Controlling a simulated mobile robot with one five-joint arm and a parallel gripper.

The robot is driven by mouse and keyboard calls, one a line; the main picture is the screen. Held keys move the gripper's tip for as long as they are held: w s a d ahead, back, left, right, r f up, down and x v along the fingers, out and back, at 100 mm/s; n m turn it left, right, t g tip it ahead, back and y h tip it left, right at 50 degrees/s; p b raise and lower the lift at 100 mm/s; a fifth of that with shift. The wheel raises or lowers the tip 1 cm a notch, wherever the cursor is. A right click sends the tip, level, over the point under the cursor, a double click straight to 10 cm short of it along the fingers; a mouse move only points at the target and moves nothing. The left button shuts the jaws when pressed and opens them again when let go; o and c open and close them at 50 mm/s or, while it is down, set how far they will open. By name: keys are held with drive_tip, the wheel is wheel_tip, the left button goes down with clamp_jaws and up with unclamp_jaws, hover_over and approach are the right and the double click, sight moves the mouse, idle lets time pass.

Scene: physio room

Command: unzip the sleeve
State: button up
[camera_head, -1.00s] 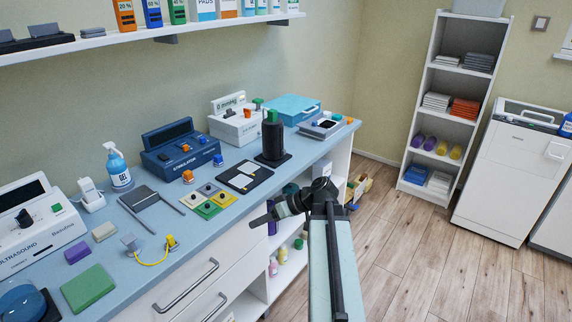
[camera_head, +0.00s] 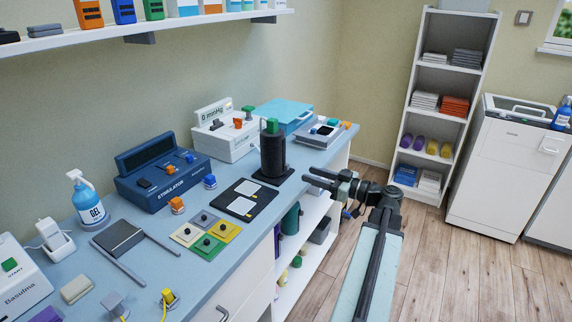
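A dark upright cylinder (camera_head: 272,158) with a green block (camera_head: 272,126) at its top stands on a black base on the blue counter. It looks like the sleeve, with the green block perhaps its zip pull; I cannot make out a zip line. My gripper (camera_head: 307,176) is in front of the counter edge, to the right of and a little below the cylinder in the picture. Its two fingers point left towards the counter, with a small gap between them. They hold nothing visible and appear apart from the cylinder.
The blue counter (camera_head: 150,235) holds a blue stimulator (camera_head: 160,175), a white gauge unit (camera_head: 228,135), a black board with white cards (camera_head: 243,198), colored pads (camera_head: 207,232) and a gel bottle (camera_head: 88,203). Open shelves lie under the counter. Wooden floor (camera_head: 440,270) is free at right.

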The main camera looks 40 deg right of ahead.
sight(287, 167)
drive_tip(key=x, duration=0.7)
drive_tip(key=shift+w, duration=0.35)
clamp_jaws()
idle(1.1)
